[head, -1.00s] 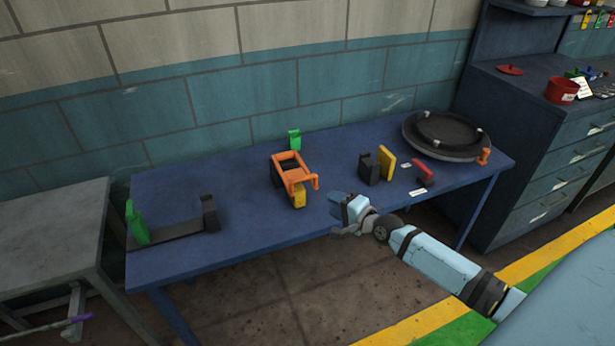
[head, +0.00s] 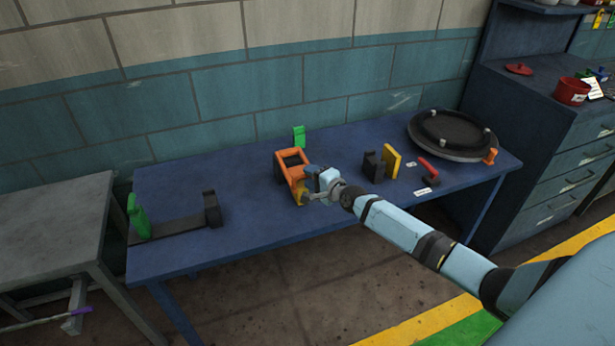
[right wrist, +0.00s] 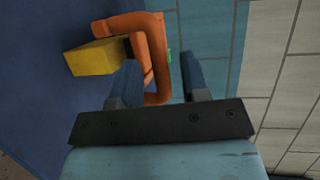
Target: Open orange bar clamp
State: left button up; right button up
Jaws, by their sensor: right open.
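The orange bar clamp (head: 291,170) stands on the blue table, with a yellow block (head: 301,198) at its near end. In the right wrist view the orange clamp (right wrist: 152,48) shows as a bent bar, with the yellow block (right wrist: 95,57) to its left. My right gripper (head: 309,183) is open at the clamp's right side. In the right wrist view its two fingers (right wrist: 162,82) are spread, and the near part of the orange bar lies between or just in front of them. I cannot tell whether they touch it. My left gripper is not in view.
A black bracket with a green end (head: 137,218) lies on the table (head: 247,219) at left. A green piece (head: 299,136) stands behind the clamp. A black block (head: 373,166), yellow plate (head: 392,160), red-handled piece (head: 428,168) and round black drum (head: 450,134) are to the right.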

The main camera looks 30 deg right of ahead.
jog(key=shift+x, duration=0.8)
grip_shut()
